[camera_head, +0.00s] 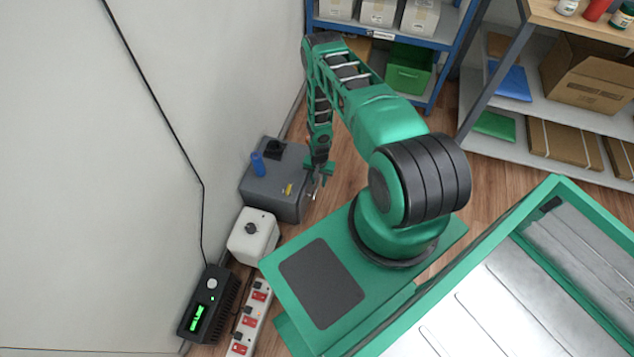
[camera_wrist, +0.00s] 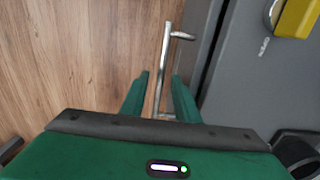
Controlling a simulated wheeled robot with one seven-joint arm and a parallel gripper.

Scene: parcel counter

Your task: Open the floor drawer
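The floor drawer is a dark grey box (camera_head: 272,185) on the floor against the wall; its grey front also shows at the right of the wrist view (camera_wrist: 240,85). A shiny metal bar handle (camera_wrist: 165,50) stands out from that front on a post. My gripper (camera_head: 320,172) is in front of the box, at the handle. In the wrist view its two green fingers (camera_wrist: 161,76) are apart, with the bar showing between them and visible space on both sides. I cannot tell whether the fingertips reach as deep as the bar.
A yellow piece (camera_wrist: 297,18) sits on the drawer unit. A blue object (camera_head: 257,163) stands on top. A white box (camera_head: 253,236), a power strip (camera_head: 249,318) and a black device (camera_head: 208,303) line the wall. Shelves (camera_head: 550,100) stand behind. Wood floor (camera_wrist: 75,60) is clear before the handle.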

